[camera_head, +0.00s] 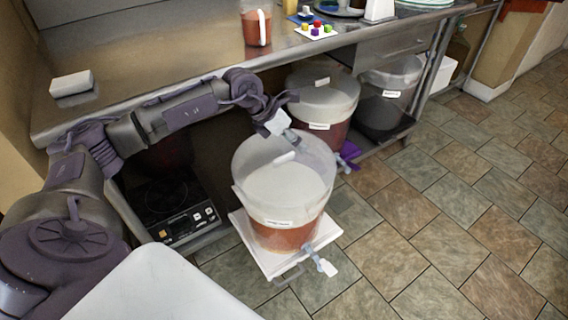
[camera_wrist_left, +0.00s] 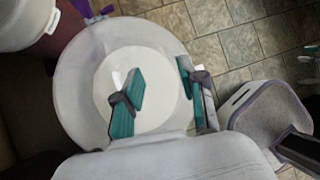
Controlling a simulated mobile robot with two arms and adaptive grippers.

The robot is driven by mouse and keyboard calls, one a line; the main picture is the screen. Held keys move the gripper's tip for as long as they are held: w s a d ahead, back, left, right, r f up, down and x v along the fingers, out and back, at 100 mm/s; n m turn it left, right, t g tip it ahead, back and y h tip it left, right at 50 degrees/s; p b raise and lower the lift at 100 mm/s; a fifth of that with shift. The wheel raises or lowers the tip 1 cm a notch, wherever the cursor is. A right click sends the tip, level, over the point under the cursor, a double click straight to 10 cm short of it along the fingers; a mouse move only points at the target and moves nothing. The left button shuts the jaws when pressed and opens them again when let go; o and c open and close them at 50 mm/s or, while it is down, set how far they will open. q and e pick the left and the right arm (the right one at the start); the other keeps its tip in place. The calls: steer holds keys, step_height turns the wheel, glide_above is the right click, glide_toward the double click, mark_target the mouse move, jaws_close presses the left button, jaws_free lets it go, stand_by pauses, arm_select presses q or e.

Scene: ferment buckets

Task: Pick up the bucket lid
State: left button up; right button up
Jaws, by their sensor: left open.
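My left gripper (camera_head: 279,127) is just above the lid's far side. In the left wrist view its two teal-padded fingers (camera_wrist_left: 160,95) are spread over the lid with nothing held between them. My right gripper is not in view.
The bucket stands on a white platform (camera_head: 240,222), its spigot (camera_head: 322,263) pointing front right. A second lidded bucket (camera_head: 322,100) and a dark-based bucket (camera_head: 387,97) stand behind, under the metal counter (camera_head: 190,70). A burner (camera_head: 172,205) is at left. The tiled floor is clear at right.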

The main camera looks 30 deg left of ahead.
arm_select(q)
steer(key=a+g+y, duration=0.1)
steer(key=a+y, duration=0.2)
steer(key=a, duration=0.5)
steer(key=b, duration=0.1)
glide_above(284, 156)
steer(key=s, duration=0.3)
steer(key=shift+n, duration=0.3)
steer(key=f, duration=0.6)
steer(key=shift+w+a+f, duration=0.25)
steer(key=shift+a+f, duration=0.05)
steer(key=shift+a, duration=0.05)
steer(key=b+x, duration=0.1)
steer(key=x, duration=0.4)
steer(key=shift+w+a+f, duration=0.1)
steer(key=shift+w+f, duration=0.05)
steer(key=shift+f, duration=0.1)
steer(key=shift+w+f, duration=0.1)
steer(key=shift+f, duration=0.1)
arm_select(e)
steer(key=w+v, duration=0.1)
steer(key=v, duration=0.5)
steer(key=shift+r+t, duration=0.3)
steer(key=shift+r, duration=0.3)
arm_select(q)
steer(key=shift+c, duration=0.3)
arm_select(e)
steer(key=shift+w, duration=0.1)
arm_select(q)
jaws_close()
